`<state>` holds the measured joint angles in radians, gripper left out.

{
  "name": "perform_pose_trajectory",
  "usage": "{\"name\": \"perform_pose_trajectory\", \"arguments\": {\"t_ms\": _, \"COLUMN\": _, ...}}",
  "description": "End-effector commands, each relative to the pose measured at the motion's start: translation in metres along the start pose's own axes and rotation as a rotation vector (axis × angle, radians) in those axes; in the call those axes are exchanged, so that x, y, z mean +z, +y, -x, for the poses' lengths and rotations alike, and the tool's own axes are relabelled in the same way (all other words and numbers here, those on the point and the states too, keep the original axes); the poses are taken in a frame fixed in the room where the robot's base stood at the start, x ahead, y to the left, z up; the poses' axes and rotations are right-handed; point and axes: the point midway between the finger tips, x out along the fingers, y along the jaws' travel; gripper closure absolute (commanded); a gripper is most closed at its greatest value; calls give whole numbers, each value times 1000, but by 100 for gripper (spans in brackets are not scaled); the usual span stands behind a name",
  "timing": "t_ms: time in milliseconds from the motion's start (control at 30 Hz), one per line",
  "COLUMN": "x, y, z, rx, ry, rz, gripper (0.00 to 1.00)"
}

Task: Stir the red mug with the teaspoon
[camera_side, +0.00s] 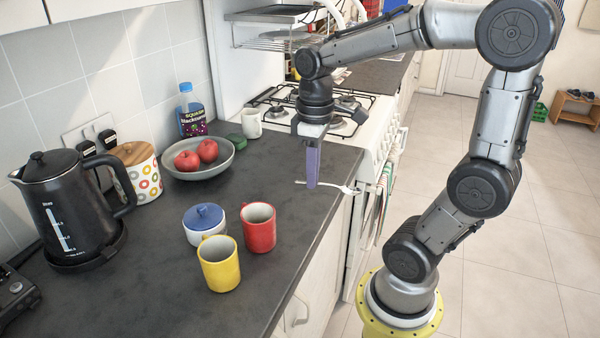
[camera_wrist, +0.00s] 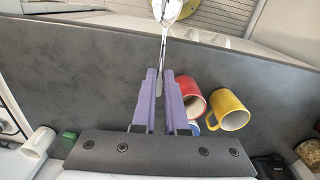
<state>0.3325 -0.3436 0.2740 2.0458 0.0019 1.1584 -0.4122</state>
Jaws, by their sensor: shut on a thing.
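My gripper (camera_side: 312,184) points down above the counter near its front edge, with its purple fingers closed on the handle of the teaspoon (camera_side: 334,187). The spoon lies roughly level, its bowl pointing right, past the counter edge in the side view. In the wrist view, the spoon (camera_wrist: 163,40) runs up from between the fingertips (camera_wrist: 160,73), bowl at the top. I cannot tell its exact height above the counter. The red mug (camera_side: 259,232) stands upright on the counter, left of and nearer the side camera than my gripper; the wrist view shows it (camera_wrist: 202,100) partly behind a finger.
A yellow mug (camera_side: 219,268) and a blue-lidded pot (camera_side: 203,222) stand close beside the red mug. A kettle (camera_side: 68,215), a canister (camera_side: 139,175), a bowl of red fruit (camera_side: 222,171) and a bottle (camera_side: 190,115) are farther back. Counter near the gripper is clear.

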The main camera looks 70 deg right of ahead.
Motion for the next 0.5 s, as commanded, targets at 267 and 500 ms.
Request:
{"name": "perform_pose_trajectory", "arguments": {"t_ms": 267, "x": 14, "y": 6, "z": 3, "rx": 53, "ry": 169, "rz": -285, "gripper": 100}}
{"name": "perform_pose_trajectory", "arguments": {"t_ms": 500, "x": 30, "y": 34, "z": 6, "rx": 159, "ry": 283, "rz": -676, "gripper": 100}}
